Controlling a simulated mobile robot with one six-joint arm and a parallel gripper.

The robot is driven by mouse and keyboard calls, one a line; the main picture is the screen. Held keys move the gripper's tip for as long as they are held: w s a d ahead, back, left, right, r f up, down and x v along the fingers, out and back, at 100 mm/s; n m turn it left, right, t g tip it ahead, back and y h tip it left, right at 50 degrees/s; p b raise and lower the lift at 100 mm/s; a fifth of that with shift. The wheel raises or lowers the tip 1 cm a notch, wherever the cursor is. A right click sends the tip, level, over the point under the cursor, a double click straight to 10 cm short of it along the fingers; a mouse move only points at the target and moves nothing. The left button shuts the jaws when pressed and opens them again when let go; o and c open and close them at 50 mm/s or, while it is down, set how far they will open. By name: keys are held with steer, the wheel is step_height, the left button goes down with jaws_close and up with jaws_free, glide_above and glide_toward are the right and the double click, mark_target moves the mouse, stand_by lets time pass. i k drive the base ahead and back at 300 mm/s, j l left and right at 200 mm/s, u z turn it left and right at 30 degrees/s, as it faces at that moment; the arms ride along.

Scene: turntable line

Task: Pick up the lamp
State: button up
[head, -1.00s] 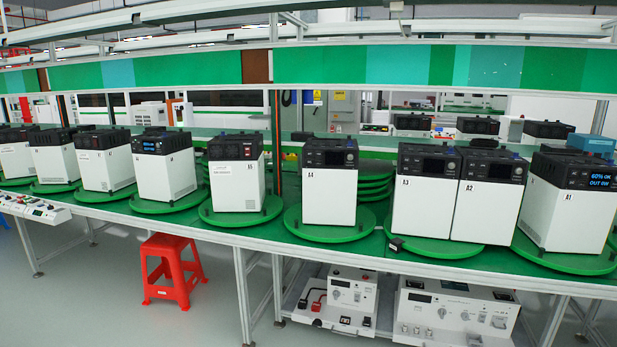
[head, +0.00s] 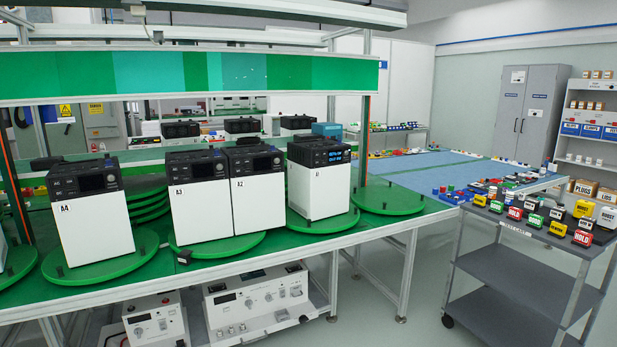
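I cannot make out a lamp in the head view. Several small coloured pieces, red, blue, white and green (head: 452,192), lie at the near edge of the blue-topped table, too small to identify. My gripper is not in view.
White power units labelled A4 (head: 95,228), A3 (head: 203,210), A2 (head: 262,202) and A1 (head: 318,190) stand on green turntables along the bench (head: 160,282). One turntable (head: 388,199) at right is empty. A grey cart (head: 515,300) holds coloured labelled blocks. Grey floor shows between bench and cart.

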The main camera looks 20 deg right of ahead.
mark_target(492, 195)
steer(key=z, duration=1.95)
